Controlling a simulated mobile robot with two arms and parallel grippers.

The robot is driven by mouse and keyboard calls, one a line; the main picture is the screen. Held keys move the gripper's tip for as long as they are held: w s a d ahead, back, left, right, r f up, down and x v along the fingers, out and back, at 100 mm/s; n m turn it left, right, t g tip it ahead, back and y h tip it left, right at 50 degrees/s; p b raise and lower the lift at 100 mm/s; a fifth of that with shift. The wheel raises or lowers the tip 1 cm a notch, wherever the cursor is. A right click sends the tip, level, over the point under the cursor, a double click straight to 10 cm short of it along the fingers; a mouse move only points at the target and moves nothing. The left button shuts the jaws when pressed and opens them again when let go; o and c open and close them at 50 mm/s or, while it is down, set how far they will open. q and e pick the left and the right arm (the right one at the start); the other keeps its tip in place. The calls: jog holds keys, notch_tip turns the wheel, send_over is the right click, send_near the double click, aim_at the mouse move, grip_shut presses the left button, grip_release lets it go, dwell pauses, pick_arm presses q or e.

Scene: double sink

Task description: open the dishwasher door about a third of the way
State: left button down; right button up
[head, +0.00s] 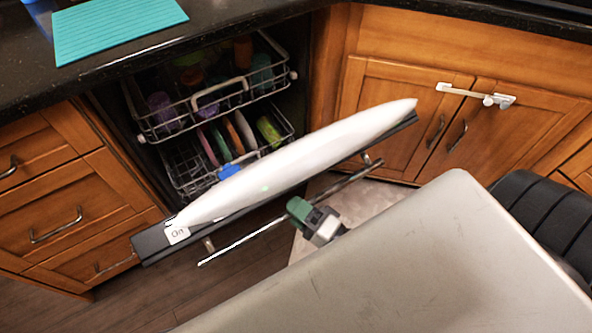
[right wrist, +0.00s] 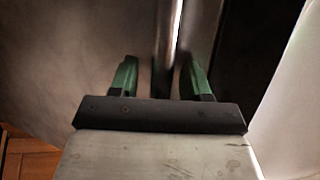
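The dishwasher door (head: 290,165) stands partly open, tilted out from the cabinet, with its pale inner face and dark top edge showing in the head view. Its long metal handle bar (head: 245,239) runs along the outer front. My right gripper (head: 301,211) is at the middle of the handle. In the right wrist view, the green fingers of my right gripper (right wrist: 161,78) are apart, with the handle bar (right wrist: 166,45) between them and gaps visible on both sides. The lower part of the door is hidden in the head view. My left gripper is not in view.
Inside the dishwasher are an upper rack (head: 205,106) and a lower rack (head: 186,171) with several coloured dishes. Wooden drawers (head: 65,222) stand at left and cabinet doors with a white latch (head: 476,94) at right. A teal mat (head: 118,27) lies on the dark counter (head: 240,17).

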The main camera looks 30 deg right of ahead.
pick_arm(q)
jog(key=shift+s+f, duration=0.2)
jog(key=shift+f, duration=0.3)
pick_arm(e)
jog(key=v, duration=1.1)
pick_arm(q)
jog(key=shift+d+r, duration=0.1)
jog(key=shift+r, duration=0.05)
pick_arm(e)
jog(key=shift+a, duration=0.1)
